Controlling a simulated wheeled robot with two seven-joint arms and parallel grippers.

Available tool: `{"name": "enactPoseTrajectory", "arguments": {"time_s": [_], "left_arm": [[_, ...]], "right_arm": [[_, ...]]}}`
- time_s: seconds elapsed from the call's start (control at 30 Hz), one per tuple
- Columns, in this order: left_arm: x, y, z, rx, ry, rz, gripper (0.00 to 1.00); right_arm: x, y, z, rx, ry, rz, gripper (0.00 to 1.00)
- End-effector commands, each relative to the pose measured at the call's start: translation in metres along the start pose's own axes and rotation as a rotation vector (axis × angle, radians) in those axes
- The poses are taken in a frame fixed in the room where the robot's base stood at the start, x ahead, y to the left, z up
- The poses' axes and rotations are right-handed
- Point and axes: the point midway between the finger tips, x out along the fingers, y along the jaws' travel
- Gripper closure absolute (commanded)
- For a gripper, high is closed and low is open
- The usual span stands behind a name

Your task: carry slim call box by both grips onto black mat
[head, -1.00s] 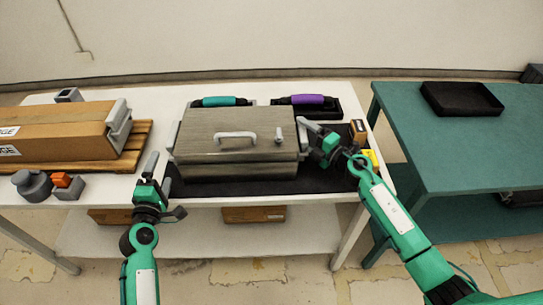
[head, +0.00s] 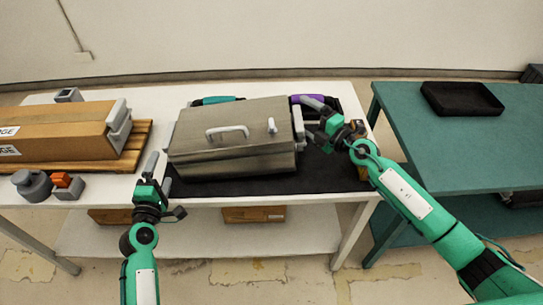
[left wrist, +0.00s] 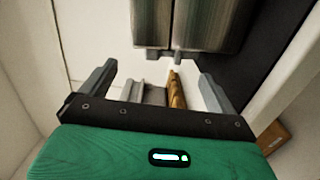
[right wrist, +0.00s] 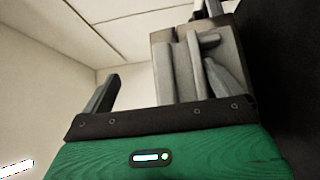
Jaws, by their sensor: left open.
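The slim call box (head: 232,155) is a grey metal case with a lid handle (head: 227,132). It looks tipped toward me over the black mat (head: 325,172); I cannot tell how much of it touches. Its right grip (head: 298,128) is close to my right gripper (head: 325,118). In the right wrist view the grip (right wrist: 182,70) shows near the right finger, and the fingers stand wide apart. My left gripper (head: 150,175) is open and empty, left of the box and apart from it. The box also shows beyond the fingers in the left wrist view (left wrist: 187,25).
A carton (head: 60,130) lies on a wooden pallet (head: 135,150) at left, with grey items (head: 32,185) in front. A teal handset (head: 215,100) and a purple handset (head: 310,99) lie behind the box. A green table (head: 450,140) with a black tray (head: 462,98) stands at right.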

Motion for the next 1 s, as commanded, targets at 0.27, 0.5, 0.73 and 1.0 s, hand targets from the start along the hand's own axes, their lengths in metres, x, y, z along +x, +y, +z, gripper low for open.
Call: {"name": "enactPoseTrajectory", "arguments": {"time_s": [0.27,0.5,0.73,1.0], "left_arm": [[0.000,0.000,0.000,0.000,0.000,0.000,0.06],[0.000,0.000,0.000,0.000,0.000,0.000,0.06],[0.000,0.000,0.000,0.000,0.000,0.000,0.06],[0.000,0.007,0.000,0.000,0.000,0.000,0.06]], "right_arm": [[0.000,0.027,0.001,-0.003,0.001,0.007,0.07],[0.000,0.034,0.001,-0.002,-0.002,0.007,0.07],[0.000,0.035,0.001,-0.001,-0.002,0.007,0.07],[0.000,0.041,0.001,-0.001,-0.001,0.007,0.07]]}}
